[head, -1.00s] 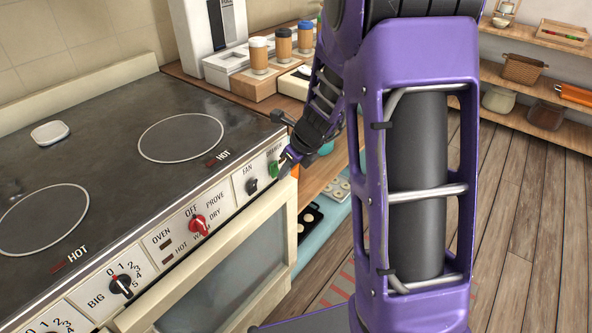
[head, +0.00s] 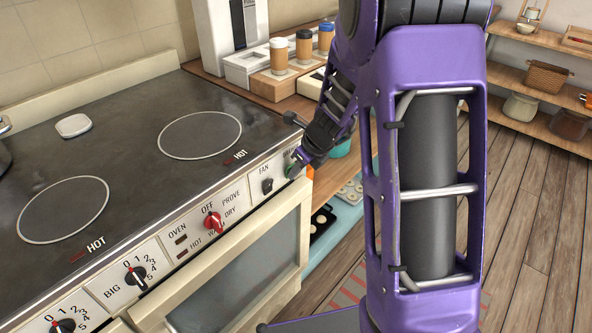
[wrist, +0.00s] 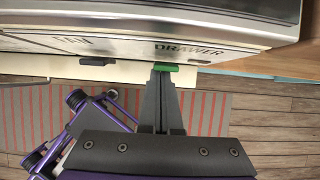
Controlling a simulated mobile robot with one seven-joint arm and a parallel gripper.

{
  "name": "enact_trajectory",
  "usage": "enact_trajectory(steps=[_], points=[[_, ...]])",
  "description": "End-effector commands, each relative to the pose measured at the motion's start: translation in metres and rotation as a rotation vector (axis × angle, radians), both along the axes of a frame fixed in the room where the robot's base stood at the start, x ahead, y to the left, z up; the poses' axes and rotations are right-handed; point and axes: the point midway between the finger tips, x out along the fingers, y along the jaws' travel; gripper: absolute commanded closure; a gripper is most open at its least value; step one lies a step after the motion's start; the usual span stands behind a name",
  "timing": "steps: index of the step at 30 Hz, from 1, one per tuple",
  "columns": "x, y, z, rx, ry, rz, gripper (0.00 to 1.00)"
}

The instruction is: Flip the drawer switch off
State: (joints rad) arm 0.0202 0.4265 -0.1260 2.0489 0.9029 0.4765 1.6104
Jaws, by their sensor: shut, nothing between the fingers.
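The drawer switch is a small green knob at the right end of the stove's control panel. In the head view the green switch (head: 291,171) is partly hidden by my gripper (head: 299,158). In the wrist view the green switch (wrist: 165,68) sits below the DRAWER label, right at the tips of my gripper (wrist: 163,76). The fingers are shut with nothing between them, and the tips appear to touch the switch or lie very close to it. The switch's exact position is hard to tell.
The black fan switch (head: 267,185) is just left of the green one. The red oven knob (head: 213,222) and a black burner knob (head: 136,276) are further along the panel. Wooden floor (head: 530,230) is open at right.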

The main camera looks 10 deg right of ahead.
Motion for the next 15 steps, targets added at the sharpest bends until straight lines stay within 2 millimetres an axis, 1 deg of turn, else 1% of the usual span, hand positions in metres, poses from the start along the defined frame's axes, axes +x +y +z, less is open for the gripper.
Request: enact_trajectory(steps=[9, 15], points=[[0.0, 0.0, 0.015, 0.0, 0.0, 0.0, 1.0], [0.0, 0.0, 0.015, 0.0, 0.0, 0.001, 1.0]])
